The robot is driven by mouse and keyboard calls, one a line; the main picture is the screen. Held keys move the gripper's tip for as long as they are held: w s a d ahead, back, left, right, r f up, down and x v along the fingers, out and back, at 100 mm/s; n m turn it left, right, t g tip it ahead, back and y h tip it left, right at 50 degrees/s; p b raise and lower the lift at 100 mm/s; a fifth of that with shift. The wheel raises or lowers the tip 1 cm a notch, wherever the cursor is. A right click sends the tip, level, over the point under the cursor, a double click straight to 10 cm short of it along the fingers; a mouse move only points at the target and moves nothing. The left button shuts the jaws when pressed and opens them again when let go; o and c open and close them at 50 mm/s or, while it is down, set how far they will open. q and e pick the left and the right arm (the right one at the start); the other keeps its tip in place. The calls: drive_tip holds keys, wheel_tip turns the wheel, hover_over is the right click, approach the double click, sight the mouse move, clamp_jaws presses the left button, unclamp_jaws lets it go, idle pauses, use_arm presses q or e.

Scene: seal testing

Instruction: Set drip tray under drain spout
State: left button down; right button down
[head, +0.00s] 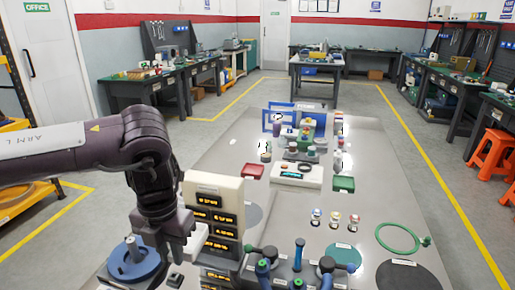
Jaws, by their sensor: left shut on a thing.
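My left gripper (178,248) points down at the near left of the bench, beside the cream panel with lit displays (214,214). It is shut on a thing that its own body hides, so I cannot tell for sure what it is. A blue round dish (150,268) with a grey upright post lies just left of the gripper. I cannot tell whether the gripper touches it, or whether it is the drip tray. Dark fittings with blue and green ends (298,256) stand at the near middle; I cannot single out a drain spout. My right gripper is not in view.
A small red tray (253,171) and a green tray (343,184) lie farther back. Several small capped jars (334,219) stand mid-bench. A green ring (397,238) and a dark round mat (407,278) lie right. Blue frames (278,121) stand at the far end. The bench's right side is fairly clear.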

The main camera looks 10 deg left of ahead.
use_arm(q)
drive_tip(key=n, duration=0.3)
drive_tip(key=shift+d+r, duration=0.15)
drive_tip(key=shift+r, duration=0.25)
drive_tip(key=n, duration=0.3)
drive_tip(key=r+n, duration=0.1)
drive_tip(key=shift+d+n+p, duration=0.25)
drive_tip(key=shift+n+p, duration=0.05)
drive_tip(key=shift+p, duration=0.05)
drive_tip(key=d+r+n, duration=0.1)
drive_tip(key=n, duration=0.7)
drive_tip(key=r+n+p, duration=0.1)
drive_tip(key=r+n, duration=0.1)
drive_tip(key=n, duration=0.7)
drive_tip(key=d+r+n+p, duration=0.1)
drive_tip(key=r+n, duration=0.1)
drive_tip(key=n, duration=0.7)
drive_tip(key=shift+s+d+r, duration=0.1)
drive_tip(key=shift+s+d, duration=0.2)
drive_tip(key=shift+s, duration=0.05)
